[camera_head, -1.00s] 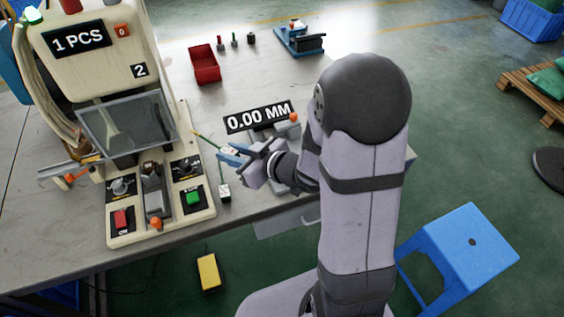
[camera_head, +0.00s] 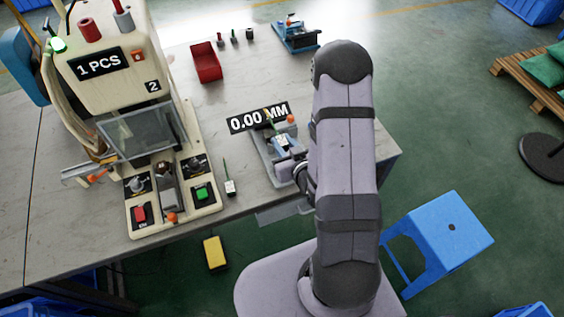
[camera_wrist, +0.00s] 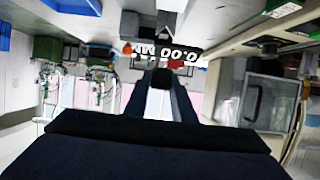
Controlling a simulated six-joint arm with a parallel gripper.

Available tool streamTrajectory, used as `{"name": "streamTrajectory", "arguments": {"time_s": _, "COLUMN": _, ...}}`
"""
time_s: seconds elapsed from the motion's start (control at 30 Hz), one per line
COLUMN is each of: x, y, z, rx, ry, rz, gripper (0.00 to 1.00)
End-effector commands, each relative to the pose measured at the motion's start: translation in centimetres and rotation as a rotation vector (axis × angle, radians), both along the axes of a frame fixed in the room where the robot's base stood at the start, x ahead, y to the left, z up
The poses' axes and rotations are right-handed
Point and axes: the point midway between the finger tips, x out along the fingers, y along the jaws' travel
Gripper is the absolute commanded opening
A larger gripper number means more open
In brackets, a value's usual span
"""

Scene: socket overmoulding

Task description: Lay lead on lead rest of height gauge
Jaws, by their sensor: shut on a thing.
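The height gauge stands near the front right of the bench, with its "0.00 MM" display (camera_head: 258,117) above a grey base (camera_head: 262,158). The display shows upside down in the wrist view (camera_wrist: 168,53). My gripper (camera_head: 284,143) is over the gauge base, below and right of the display. In the wrist view its dark fingers (camera_wrist: 160,82) are shut on a pale part of the lead (camera_wrist: 158,106). My arm and fingers hide most of the lead and the lead rest. I cannot tell whether the lead touches the rest.
The moulding machine (camera_head: 140,140) stands at left, reading "1 PCS". Another white-ended piece with a green wire (camera_head: 230,187) stands on the bench between machine and gauge. A red bin (camera_head: 206,62) and a blue fixture (camera_head: 296,36) are behind. A blue stool (camera_head: 440,230) is at right.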

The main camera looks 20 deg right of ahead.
Motion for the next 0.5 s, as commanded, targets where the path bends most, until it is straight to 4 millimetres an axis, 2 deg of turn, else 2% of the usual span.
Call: {"name": "streamTrajectory", "arguments": {"time_s": 0.5, "x": -0.1, "y": 0.1, "z": -5.2, "rx": 0.003, "ry": 0.004, "rz": 0.001, "gripper": 0.0}}
